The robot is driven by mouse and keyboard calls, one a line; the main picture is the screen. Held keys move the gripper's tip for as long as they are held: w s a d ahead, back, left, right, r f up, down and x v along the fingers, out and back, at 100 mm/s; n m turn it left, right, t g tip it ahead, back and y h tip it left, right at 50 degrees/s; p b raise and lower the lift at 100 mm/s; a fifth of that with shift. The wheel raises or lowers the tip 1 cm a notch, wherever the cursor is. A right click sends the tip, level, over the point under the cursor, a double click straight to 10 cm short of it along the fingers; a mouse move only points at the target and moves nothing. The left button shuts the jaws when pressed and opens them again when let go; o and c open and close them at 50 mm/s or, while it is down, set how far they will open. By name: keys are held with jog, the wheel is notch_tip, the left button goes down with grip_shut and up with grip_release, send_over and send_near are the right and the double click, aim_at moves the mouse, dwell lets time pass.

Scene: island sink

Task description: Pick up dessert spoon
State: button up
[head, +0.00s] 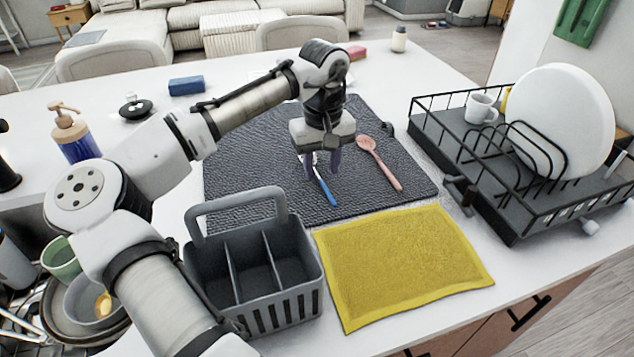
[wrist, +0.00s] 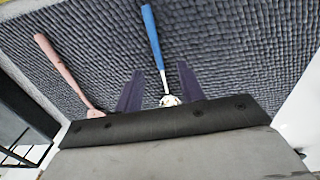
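A spoon with a blue handle (head: 327,192) and a metal neck lies on the dark ribbed mat (head: 240,150). It also shows in the wrist view (wrist: 151,35), with its metal end partly hidden by my gripper's body. My gripper (head: 322,172) points down over the metal end of this spoon. Its two dark fingers are apart, one on each side of the spoon's neck in the wrist view (wrist: 160,68). Nothing is held. I cannot tell whether the fingertips touch the mat.
A pink spoon (head: 382,167) lies just right of my gripper on the mat. A grey three-part caddy (head: 292,292) and a yellow cloth (head: 400,262) are in front. A black dish rack (head: 440,142) with a white plate and cup stands right. A soap bottle (head: 74,138) stands left.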

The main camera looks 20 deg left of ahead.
notch_tip(320, 180, down, 3)
jog(key=shift+r+b, duration=0.2)
jog(key=shift+b, duration=0.55)
jog(key=shift+r, duration=0.1)
grip_shut()
jog(key=shift+r, duration=0.1)
